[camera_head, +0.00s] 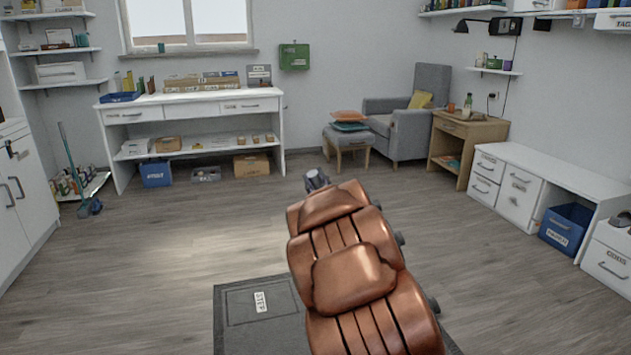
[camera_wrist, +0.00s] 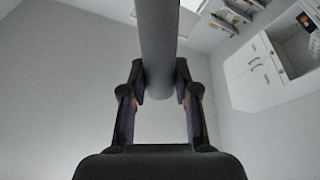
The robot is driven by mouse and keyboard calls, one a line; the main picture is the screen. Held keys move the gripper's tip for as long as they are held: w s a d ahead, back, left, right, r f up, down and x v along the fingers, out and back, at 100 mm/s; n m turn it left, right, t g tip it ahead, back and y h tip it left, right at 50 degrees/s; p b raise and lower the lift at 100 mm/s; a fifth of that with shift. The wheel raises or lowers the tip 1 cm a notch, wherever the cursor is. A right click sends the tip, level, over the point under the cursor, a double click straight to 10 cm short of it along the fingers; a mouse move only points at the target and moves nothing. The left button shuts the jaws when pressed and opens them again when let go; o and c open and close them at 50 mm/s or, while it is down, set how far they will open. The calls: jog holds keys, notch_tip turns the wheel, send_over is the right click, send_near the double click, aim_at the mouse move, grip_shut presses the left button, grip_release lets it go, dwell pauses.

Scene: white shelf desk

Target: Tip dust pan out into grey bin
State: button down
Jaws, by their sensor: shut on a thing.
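In the wrist view my gripper (camera_wrist: 160,78) has its two dark fingers on either side of a smooth grey rod (camera_wrist: 158,40). The rod runs up out of the picture, and its near end is between the fingers. It may be the dust pan's handle, but no pan shows there. In the head view my copper-coloured arm fills the middle foreground, and the gripper cannot be made out clearly. A small grey open bin (camera_head: 206,173) stands on the floor under the white shelf desk. A blue-grey piece (camera_head: 90,207) with a thin upright stick rests on the floor at left.
The white shelf desk (camera_head: 187,107) stands at the back wall. A blue bin (camera_head: 156,174) and a cardboard box (camera_head: 251,165) flank the grey bin. A grey armchair (camera_head: 408,112), stool (camera_head: 347,141) and wooden side table (camera_head: 467,145) stand at right. The middle floor is clear.

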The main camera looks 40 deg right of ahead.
jog(key=shift+a, duration=0.1)
dwell(0.3)
jog(key=shift+n+y, duration=0.4)
jog(key=shift+n, duration=0.1)
jog(key=shift+s+a+f+b, duration=0.15)
jog(key=shift+a+f+b, duration=0.15)
jog(key=shift+a+b, duration=0.35)
jog(key=shift+s+a+f+b, duration=0.1)
jog(key=shift+a+f+b, duration=0.15)
jog(key=shift+a+b, duration=0.4)
jog(key=shift+s+a+f+b, duration=0.15)
jog(key=shift+a+f+b, duration=0.15)
jog(key=shift+a+b, duration=0.35)
jog(key=shift+a+f+t, duration=0.1)
jog(key=shift+a+t, duration=0.2)
jog(key=shift+a, duration=0.05)
jog(key=shift+n, duration=0.6)
jog(key=shift+s+a+f+b, duration=0.15)
jog(key=shift+a+f+b, duration=0.15)
jog(key=shift+a+b, duration=0.3)
jog(key=shift+s+a+f+b, duration=0.1)
jog(key=shift+a+f+b, duration=0.15)
jog(key=shift+a+b, duration=0.35)
jog(key=shift+s+a+f+b, duration=0.15)
jog(key=shift+a+f+b, duration=0.15)
jog(key=shift+a+b, duration=0.3)
jog(key=shift+a, duration=0.15)
jog(key=shift+a+f, duration=0.15)
